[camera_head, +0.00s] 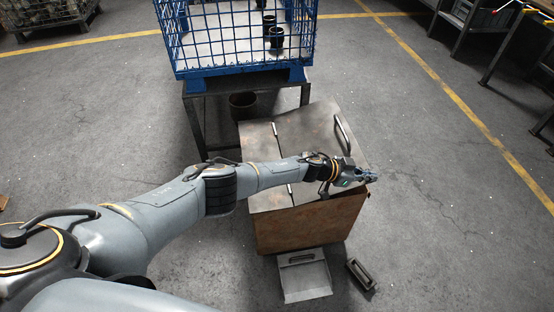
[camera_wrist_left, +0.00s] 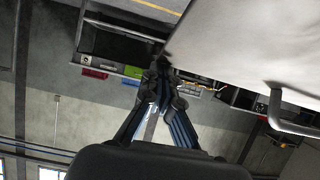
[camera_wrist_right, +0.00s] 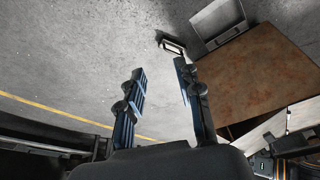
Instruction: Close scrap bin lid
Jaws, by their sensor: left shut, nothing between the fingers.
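The scrap bin (camera_head: 305,228) is a rusty brown box in the middle of the head view. Its worn grey metal lid (camera_head: 290,128) carries a bar handle (camera_head: 342,135) near the right edge. The lid looks slightly raised over a dark gap at the front right. My left gripper (camera_head: 372,176) is shut and empty by the bin's right front corner. In the left wrist view its fingertips (camera_wrist_left: 163,65) are close to the lid (camera_wrist_left: 250,40); contact is unclear. My right gripper (camera_wrist_right: 160,68) is open and empty, with the bin's rusty side (camera_wrist_right: 255,80) to its right.
A blue wire crate (camera_head: 240,70) stands on a dark stand behind the bin, with dark cylindrical parts inside. A grey dustpan-like tray (camera_head: 304,277) and a small dark-framed item (camera_head: 361,274) lie on the floor in front. Floor right of the bin is clear.

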